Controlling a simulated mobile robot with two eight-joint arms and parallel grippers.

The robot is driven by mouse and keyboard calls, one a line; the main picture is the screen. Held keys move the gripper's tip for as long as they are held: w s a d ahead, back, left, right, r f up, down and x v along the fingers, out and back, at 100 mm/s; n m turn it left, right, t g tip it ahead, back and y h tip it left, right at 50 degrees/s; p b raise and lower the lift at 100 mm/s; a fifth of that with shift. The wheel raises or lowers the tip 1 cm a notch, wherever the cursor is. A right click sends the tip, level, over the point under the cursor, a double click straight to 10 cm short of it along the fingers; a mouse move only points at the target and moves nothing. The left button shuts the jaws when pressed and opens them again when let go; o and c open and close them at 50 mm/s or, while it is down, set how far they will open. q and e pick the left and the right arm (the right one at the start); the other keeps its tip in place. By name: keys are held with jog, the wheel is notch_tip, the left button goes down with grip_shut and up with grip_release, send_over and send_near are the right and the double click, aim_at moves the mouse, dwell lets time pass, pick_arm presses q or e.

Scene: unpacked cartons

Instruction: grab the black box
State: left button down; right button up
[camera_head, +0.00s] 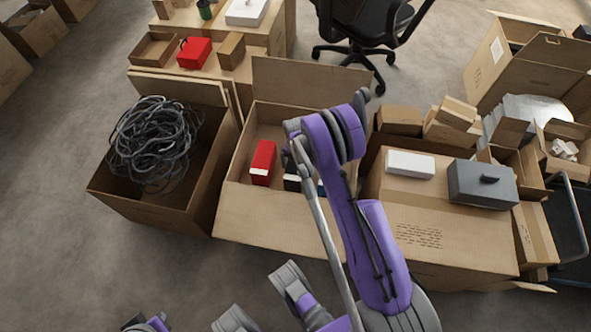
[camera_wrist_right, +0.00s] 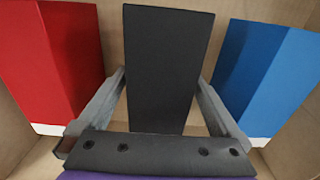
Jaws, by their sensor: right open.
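The black box (camera_wrist_right: 165,65) stands in an open carton (camera_head: 243,215), between a red box (camera_wrist_right: 50,55) and a blue box (camera_wrist_right: 265,75). In the right wrist view my right gripper (camera_wrist_right: 161,82) is open, with one finger on each side of the black box. I cannot tell whether the fingers touch it. In the head view my right arm reaches down into the carton and hides most of the gripper. Only a dark bit of the black box (camera_head: 292,184) shows beside the arm, and the red box (camera_head: 263,162) is to its left.
A carton of tangled black cable (camera_head: 155,140) is left of the open carton. At right, a large carton (camera_head: 440,235) carries a white box (camera_head: 410,164) and a grey case (camera_head: 482,184). An office chair (camera_head: 360,25) stands behind. Bare floor lies at left.

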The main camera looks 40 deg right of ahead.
grip_shut()
dwell(0.5)
jog(key=shift+r, duration=0.1)
